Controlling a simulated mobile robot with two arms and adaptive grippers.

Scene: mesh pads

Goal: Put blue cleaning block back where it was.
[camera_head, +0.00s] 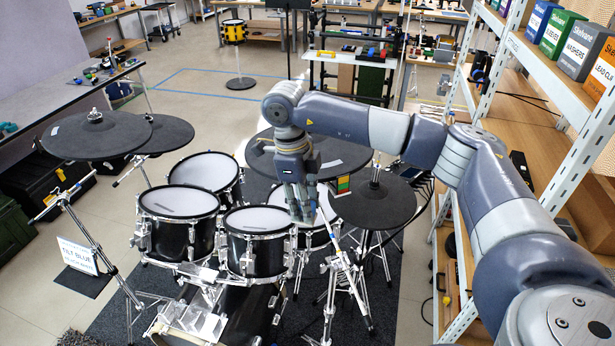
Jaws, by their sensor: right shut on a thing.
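My right gripper (302,207) reaches in from the right and points down over the drum kit, beside the middle drums. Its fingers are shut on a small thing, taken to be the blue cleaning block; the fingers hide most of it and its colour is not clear. No other blue cleaning block can be made out. My left gripper is not in view. A white sign (77,256) with blue lettering stands on the floor at the left.
A shelf rack (579,160) with boxes (583,50) stands at the right. Open floor lies behind the kit.

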